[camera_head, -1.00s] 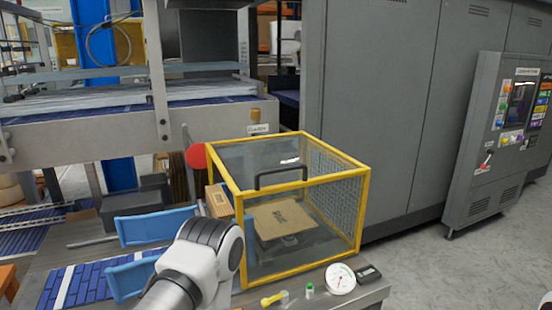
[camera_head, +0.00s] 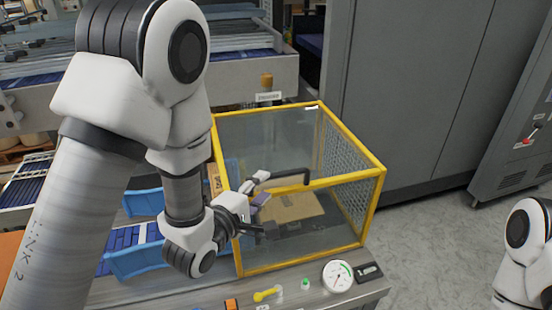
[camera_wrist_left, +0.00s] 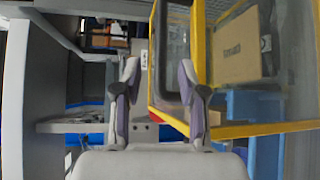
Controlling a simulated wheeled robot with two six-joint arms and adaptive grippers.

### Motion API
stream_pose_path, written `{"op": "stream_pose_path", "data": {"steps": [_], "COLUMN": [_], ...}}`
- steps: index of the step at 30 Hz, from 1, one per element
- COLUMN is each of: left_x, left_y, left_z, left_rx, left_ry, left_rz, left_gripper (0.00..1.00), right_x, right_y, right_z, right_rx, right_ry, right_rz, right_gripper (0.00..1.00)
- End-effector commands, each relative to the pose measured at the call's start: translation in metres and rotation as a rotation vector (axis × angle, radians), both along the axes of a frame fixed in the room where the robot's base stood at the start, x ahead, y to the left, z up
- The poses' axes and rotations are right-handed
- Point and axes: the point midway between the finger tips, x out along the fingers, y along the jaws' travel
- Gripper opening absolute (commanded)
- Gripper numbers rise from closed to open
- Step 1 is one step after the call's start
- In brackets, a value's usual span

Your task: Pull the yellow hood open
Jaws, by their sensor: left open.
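The yellow hood (camera_head: 372,192) is a clear-walled box with a yellow frame, standing closed on the bench. A black bar handle (camera_head: 292,178) is on its upper front edge. A cardboard box (camera_head: 295,207) lies inside, behind the clear wall. My left gripper (camera_head: 263,205) is open at the hood's front left, its fingers near the handle's left end; I cannot tell whether they touch it. In the left wrist view the open fingers (camera_wrist_left: 158,78) point toward the hood's yellow frame (camera_wrist_left: 199,70), with nothing clearly held. My right gripper is out of view.
Blue guides (camera_head: 135,262) are left of the hood. A grey cabinet (camera_head: 400,90) stands behind right. Floor at right is clear.

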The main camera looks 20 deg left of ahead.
Motion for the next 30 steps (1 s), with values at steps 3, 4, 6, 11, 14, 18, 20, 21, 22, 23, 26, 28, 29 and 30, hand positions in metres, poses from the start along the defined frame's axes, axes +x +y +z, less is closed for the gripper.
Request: {"op": "stream_pose_path", "data": {"steps": [3, 4, 6, 11, 14, 18, 20, 21, 22, 23, 26, 28, 29, 30], "left_x": [0.012, 0.018, 0.031, 0.06, 0.071, 0.075, 0.075, 0.074, 0.074, 0.074, 0.074, 0.074, 0.074, 0.074], "left_y": [-0.002, -0.004, -0.006, -0.012, -0.014, -0.015, -0.015, -0.015, -0.015, -0.015, -0.015, -0.015, -0.015, -0.015], "left_z": [-0.004, -0.005, -0.004, -0.008, -0.011, -0.014, -0.014, -0.014, -0.014, -0.014, -0.014, -0.014, -0.014, -0.014], "left_rx": [0.002, 0.002, 0.001, 0.002, 0.001, 0.001, 0.001, 0.001, 0.001, 0.001, 0.001, 0.001, 0.001, 0.001], "left_ry": [-0.004, -0.005, -0.003, 0.0, 0.0, 0.001, 0.001, 0.001, 0.001, 0.001, 0.001, 0.001, 0.001, 0.001], "left_rz": [-0.001, -0.001, 0.0, 0.0, 0.001, 0.001, 0.002, 0.002, 0.002, 0.002, 0.002, 0.002, 0.002, 0.002], "left_gripper": [0.41, 0.41, 0.41, 0.41, 0.41, 0.41, 0.41, 0.41, 0.41, 0.31, 0.0, 0.0, 0.0, 0.0], "right_x": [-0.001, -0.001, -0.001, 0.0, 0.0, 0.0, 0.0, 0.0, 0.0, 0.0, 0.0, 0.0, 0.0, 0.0], "right_y": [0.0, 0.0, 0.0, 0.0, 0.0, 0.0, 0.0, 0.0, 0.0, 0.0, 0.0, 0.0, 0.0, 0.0], "right_z": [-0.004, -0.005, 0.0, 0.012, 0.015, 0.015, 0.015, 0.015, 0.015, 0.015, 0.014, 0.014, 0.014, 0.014], "right_rx": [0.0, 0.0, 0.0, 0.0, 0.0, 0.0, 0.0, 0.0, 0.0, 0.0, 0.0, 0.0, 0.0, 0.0], "right_ry": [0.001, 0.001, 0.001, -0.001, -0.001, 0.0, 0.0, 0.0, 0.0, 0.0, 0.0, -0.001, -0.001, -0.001], "right_rz": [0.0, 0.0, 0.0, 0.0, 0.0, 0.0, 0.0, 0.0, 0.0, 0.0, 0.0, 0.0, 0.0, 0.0], "right_gripper": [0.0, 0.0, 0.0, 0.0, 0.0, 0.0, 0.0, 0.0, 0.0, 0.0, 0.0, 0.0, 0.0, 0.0]}}
